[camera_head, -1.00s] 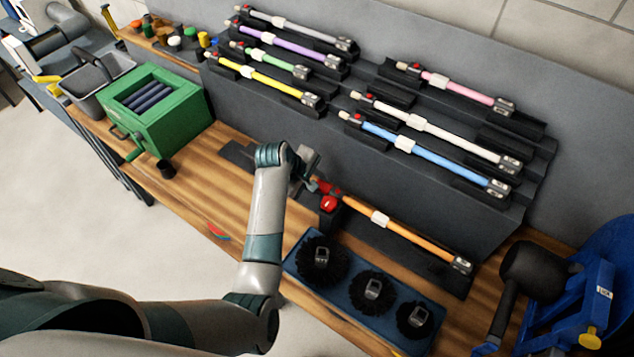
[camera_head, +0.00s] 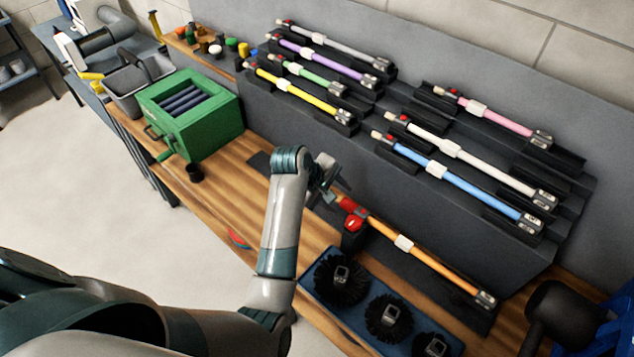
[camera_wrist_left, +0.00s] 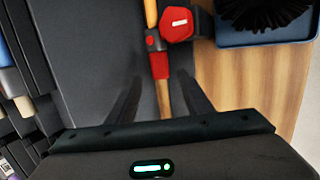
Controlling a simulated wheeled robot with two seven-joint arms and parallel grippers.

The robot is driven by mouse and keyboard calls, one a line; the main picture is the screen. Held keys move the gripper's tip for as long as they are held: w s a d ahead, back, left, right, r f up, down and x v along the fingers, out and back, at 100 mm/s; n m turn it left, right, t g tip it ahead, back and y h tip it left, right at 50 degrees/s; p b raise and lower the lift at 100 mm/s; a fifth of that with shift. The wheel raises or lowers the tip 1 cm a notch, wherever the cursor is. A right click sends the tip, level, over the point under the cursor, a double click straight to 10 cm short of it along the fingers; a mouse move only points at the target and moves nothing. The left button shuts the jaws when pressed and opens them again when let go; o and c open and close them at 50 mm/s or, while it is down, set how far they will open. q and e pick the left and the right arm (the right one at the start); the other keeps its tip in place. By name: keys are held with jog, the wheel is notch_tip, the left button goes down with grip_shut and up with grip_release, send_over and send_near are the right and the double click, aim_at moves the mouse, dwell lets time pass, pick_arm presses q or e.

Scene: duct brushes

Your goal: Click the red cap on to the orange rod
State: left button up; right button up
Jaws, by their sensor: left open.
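The orange rod (camera_head: 440,265) lies at a slant on a dark board on the bench, with a white band near its middle. At its near-left end is a dark collar with a red button, then a red sleeve (camera_wrist_left: 159,65) in line with the rod, then a wooden stub (camera_wrist_left: 163,97). A red hexagonal piece (camera_wrist_left: 177,23) with a white mark sits beside the rod on a dark block; I cannot tell which red part is the cap. My left gripper (camera_head: 331,192) is open. In the left wrist view its fingers (camera_wrist_left: 160,85) stand either side of the stub, apart from it.
A blue tray (camera_head: 312,295) with round black brushes lies in front of the rod. Several coloured rods rest on the grey stepped rack (camera_head: 400,235) behind. A green box (camera_head: 215,128) stands at left. A black mallet-like thing (camera_head: 560,318) is at lower right.

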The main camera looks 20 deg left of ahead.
pick_arm(q)
jog(key=v, duration=1.2)
jog(key=shift+s+r, duration=0.15)
jog(key=shift+r, duration=0.1)
